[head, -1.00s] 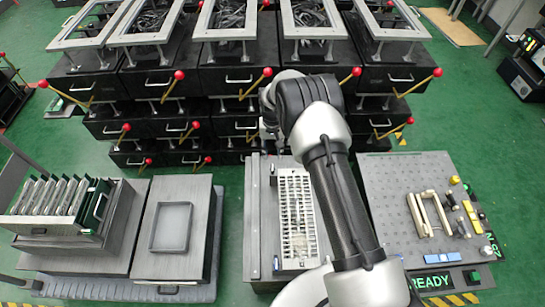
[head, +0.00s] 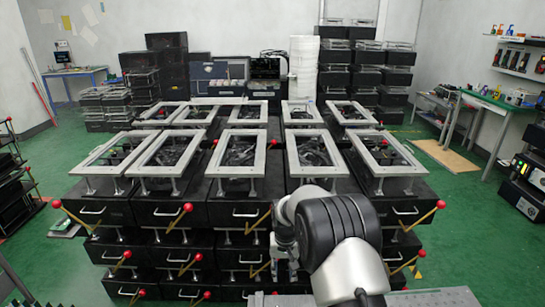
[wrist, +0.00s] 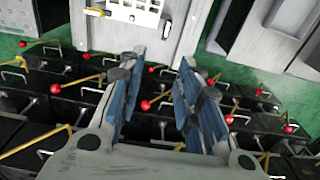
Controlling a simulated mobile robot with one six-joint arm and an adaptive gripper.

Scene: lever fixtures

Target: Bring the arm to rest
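My arm (head: 340,240) rises from the bottom of the head view, right of centre, in front of the black lever fixtures (head: 240,210). In the head view only a small part of the gripper shows, left of the arm's bend. In the wrist view, red-knobbed levers (wrist: 146,105) lie behind and around the fingers. I cannot tell how far away they are.
The fixtures stand stacked in rows, with yellow levers sticking out in front. A white slotted part (wrist: 135,10) on a grey surface shows at the top of the wrist view. Green floor (head: 460,215) is open to the right. Workbenches (head: 490,115) stand along the right wall.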

